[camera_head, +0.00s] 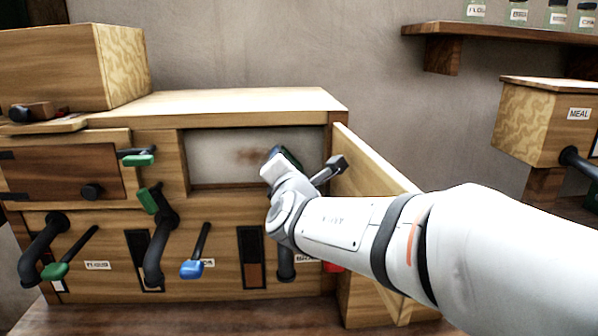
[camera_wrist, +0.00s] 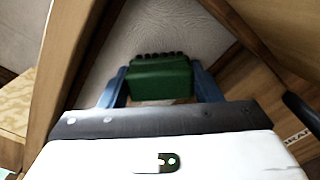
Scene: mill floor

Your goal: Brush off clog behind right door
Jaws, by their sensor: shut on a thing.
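My gripper (camera_head: 280,158) is at the right part of an open compartment in the wooden cabinet. In the wrist view its blue fingers (camera_wrist: 162,82) are shut on a green brush (camera_wrist: 160,76) with dark bristles pointing away from me. In the head view my gripper mostly hides the brush. A brownish smudge (camera_head: 252,155), perhaps the clog, shows on the pale back of the compartment, left of my gripper. I cannot tell whether the bristles touch anything. The right door (camera_head: 366,178) stands open to the right, with a black handle (camera_head: 334,166) close beside my gripper.
The left door (camera_head: 62,172) is shut. Several levers with green or blue grips, such as the blue one (camera_head: 193,268), stick out from the cabinet front (camera_head: 215,232). A wooden box (camera_head: 548,122) labelled MEAL stands at right, under a jar shelf (camera_head: 500,32).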

